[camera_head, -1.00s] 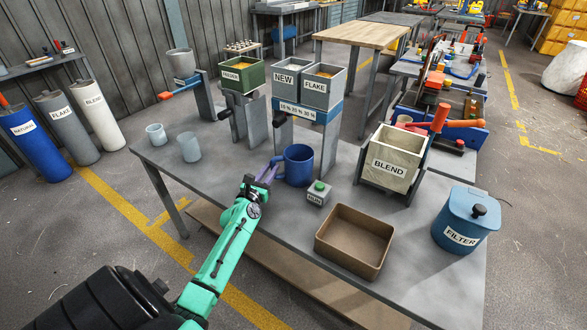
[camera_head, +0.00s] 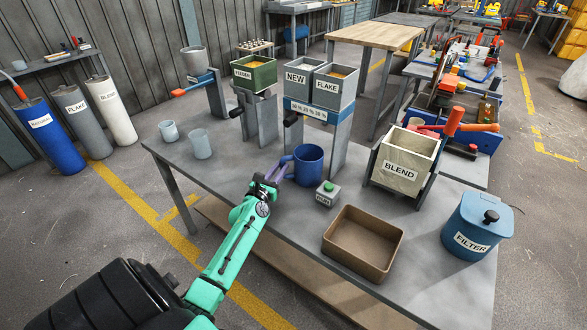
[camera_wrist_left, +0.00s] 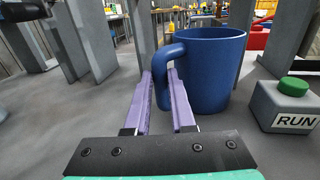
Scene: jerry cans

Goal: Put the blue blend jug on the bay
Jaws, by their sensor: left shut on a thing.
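The blue jug (camera_head: 312,168) stands upright on the grey table, in front of the stand under the NEW and FLAKE bins. Its handle points left. My left gripper (camera_head: 274,176) is shut on that handle. In the left wrist view the jug (camera_wrist_left: 212,75) fills the upper middle, and the purple fingers of the gripper (camera_wrist_left: 159,80) sit on both sides of the handle's lower part. The jug's contents are hidden. No place labelled as a bay shows; the stand (camera_head: 335,145) has an open space between its legs. My right gripper is out of view.
A RUN box (camera_head: 325,197) with a green button stands close to the jug's right. A brown tray (camera_head: 330,250), a BLEND bin (camera_head: 415,140) and a blue FILTER canister (camera_head: 463,220) are further right. Two pale cups (camera_head: 200,145) stand at left. Table left of the jug is clear.

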